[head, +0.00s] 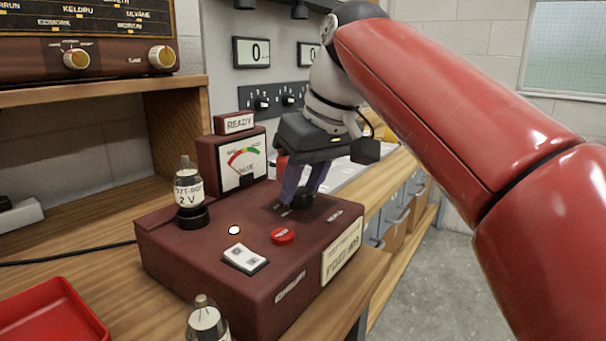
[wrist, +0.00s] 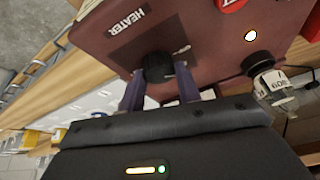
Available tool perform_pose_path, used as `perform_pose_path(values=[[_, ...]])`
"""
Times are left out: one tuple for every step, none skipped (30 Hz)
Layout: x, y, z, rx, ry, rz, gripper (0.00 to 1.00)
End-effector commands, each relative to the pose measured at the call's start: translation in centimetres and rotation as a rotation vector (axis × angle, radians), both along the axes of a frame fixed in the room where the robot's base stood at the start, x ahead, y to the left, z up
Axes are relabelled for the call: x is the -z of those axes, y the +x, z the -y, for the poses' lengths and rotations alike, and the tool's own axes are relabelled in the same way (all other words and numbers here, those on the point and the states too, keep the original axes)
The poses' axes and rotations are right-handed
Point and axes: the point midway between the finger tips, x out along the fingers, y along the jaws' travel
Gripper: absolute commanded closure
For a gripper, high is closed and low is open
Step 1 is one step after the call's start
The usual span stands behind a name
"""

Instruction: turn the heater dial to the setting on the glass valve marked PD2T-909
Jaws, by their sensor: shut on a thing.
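The heater dial (head: 303,198) is a small black knob on top of the dark red valve tester (head: 215,255). It also shows in the wrist view (wrist: 158,66), beside a label reading HEATER. My gripper (head: 297,200) reaches down from above, its purple fingers shut on the dial; they hide part of it and its pointer. A glass valve (head: 188,185) stands upright in the black socket at the tester's left. Its label reads roughly "PD2T-909" and "2 V", the first line blurred. The wrist view shows this valve (wrist: 272,84) with "909" legible.
The tester has a meter (head: 243,160), a READY sign (head: 234,122), a red button (head: 282,236), a white switch (head: 245,259) and a lit lamp (head: 234,230). Another valve (head: 206,322) stands in front. A red tray (head: 48,315) lies at left, and a radio (head: 85,45) sits on the shelf.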

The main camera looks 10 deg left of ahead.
Motion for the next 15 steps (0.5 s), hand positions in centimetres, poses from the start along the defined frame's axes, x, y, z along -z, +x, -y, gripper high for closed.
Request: perform_pose_path(values=[[-0.22,-0.16,0.01,0.034,-0.002,-0.002,0.89],[-0.20,-0.17,0.03,0.057,-0.003,-0.002,0.89],[-0.20,-0.17,-0.02,0.087,-0.001,-0.001,0.89],[-0.16,-0.18,-0.03,0.108,-0.002,-0.002,0.89],[-0.12,-0.18,-0.03,0.129,-0.002,-0.002,0.89],[-0.12,-0.20,-0.04,0.153,-0.002,-0.002,0.89],[-0.13,-0.19,-0.05,0.171,-0.001,-0.001,0.89],[-0.11,-0.19,-0.04,0.189,-0.001,-0.001,0.89],[-0.08,-0.19,-0.03,0.210,-0.001,-0.001,0.89],[-0.07,-0.20,-0.03,0.224,-0.002,-0.002,0.89],[-0.06,-0.21,-0.04,0.238,-0.001,-0.002,0.89],[-0.04,-0.20,-0.03,0.253,-0.001,-0.002,0.89],[-0.03,-0.20,-0.03,0.264,-0.002,-0.002,0.89],[-0.03,-0.20,-0.03,0.274,-0.002,-0.001,0.89],[-0.03,-0.20,-0.05,0.285,-0.001,-0.002,0.89]])
